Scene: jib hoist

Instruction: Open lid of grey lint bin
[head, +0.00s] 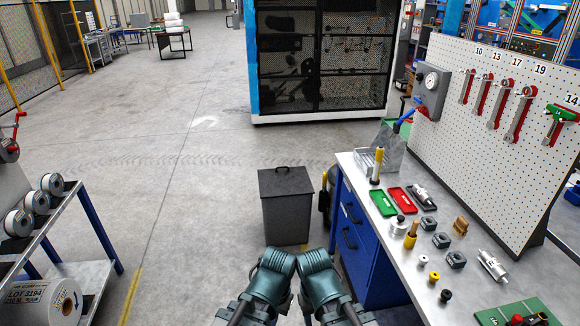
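The grey lint bin (285,216) is a dark grey upright box standing on the floor ahead of me, left of the blue workbench. Its flat lid (288,184) is down on the rim, with a small dark handle on top near the back edge. Two green ribbed parts of my own arms show side by side at the bottom centre, just in front of the bin and apart from its lid in the picture. I see no gripper fingers on either arm. Nothing of mine visibly touches the bin.
The workbench (408,262) with tools, trays and blocks stands close on the right, under a pegboard (480,60) of wrenches. A shelf cart (62,232) with spools is at the left. A mesh-front cabinet (325,60) stands behind. The floor left of the bin is clear.

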